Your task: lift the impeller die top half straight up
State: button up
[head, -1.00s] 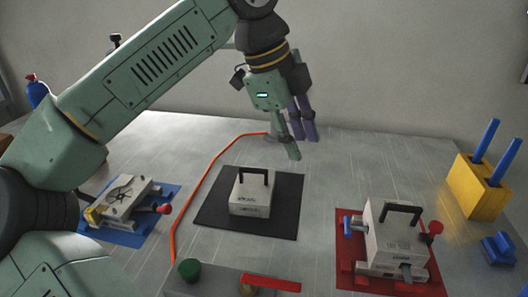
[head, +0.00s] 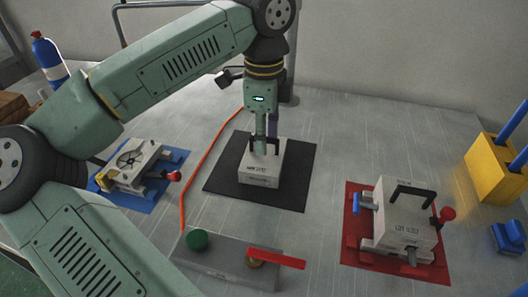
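A pale grey die block with a black bar handle (head: 262,170) sits flat on a black mat (head: 224,172) near the middle of the table. It appears to be the impeller die top half. My gripper (head: 266,147) points straight down at its handle, with the fingertips overlapping the handle bar. The fingers hide the middle of the handle, and I cannot tell whether they are closed on it. The open lower half (head: 131,164), with a round finned impeller cavity, lies on a blue mat at the left.
A second handled die (head: 405,220) with a red knob stands on a red mat at right. A grey station (head: 222,262) with a green button and red lever is in front. An orange hose (head: 205,160) runs left of the black mat. A yellow block (head: 490,168) stands far right.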

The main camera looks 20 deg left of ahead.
jog(key=shift+f, duration=0.9)
jog(key=shift+c, duration=0.2)
grip_shut()
